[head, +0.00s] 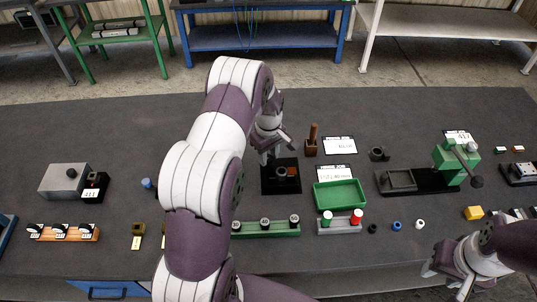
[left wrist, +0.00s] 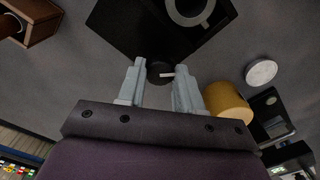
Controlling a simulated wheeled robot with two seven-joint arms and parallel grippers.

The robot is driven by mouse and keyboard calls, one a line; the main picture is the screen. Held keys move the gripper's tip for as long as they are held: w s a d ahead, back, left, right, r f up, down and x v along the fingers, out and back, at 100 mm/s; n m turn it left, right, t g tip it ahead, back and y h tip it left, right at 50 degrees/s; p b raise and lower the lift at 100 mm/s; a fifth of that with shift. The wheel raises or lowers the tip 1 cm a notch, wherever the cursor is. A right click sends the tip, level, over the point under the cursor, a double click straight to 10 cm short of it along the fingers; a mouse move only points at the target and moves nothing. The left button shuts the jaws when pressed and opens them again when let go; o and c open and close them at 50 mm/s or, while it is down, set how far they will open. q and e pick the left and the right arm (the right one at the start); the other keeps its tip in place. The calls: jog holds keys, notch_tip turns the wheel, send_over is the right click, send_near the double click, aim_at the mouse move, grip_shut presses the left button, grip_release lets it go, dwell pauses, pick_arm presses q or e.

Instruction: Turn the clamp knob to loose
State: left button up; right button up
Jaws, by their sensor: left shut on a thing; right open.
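The clamp knob (left wrist: 159,72), small, dark and round with a white pointer mark, sits between the fingers of my left gripper (left wrist: 160,84) in the left wrist view. The gripper is shut on it. It is beside the black base plate (left wrist: 128,32), which carries a grey ring (left wrist: 190,10). In the head view my left gripper (head: 272,155) is low at the far edge of the black plate (head: 281,187), and I cannot make out the knob there. My right gripper (head: 449,277) is open and empty at the lower right, far from the knob.
A brown block with an upright handle (head: 312,147) stands right of my left gripper. A green tray (head: 340,195) is nearer, and a green press (head: 455,165) stands at right. In the left wrist view a yellow cylinder (left wrist: 228,101) stands close to one finger.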

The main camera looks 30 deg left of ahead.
aim_at(268, 157)
pick_arm(q)
jog(key=n, duration=0.4)
jog(key=shift+n, duration=2.1)
jog(key=o, duration=0.8)
jog(key=shift+a, duration=0.15)
notch_tip(268, 157, up, 13)
jog(key=shift+f+b, duration=0.15)
jog(key=shift+b, duration=0.6)
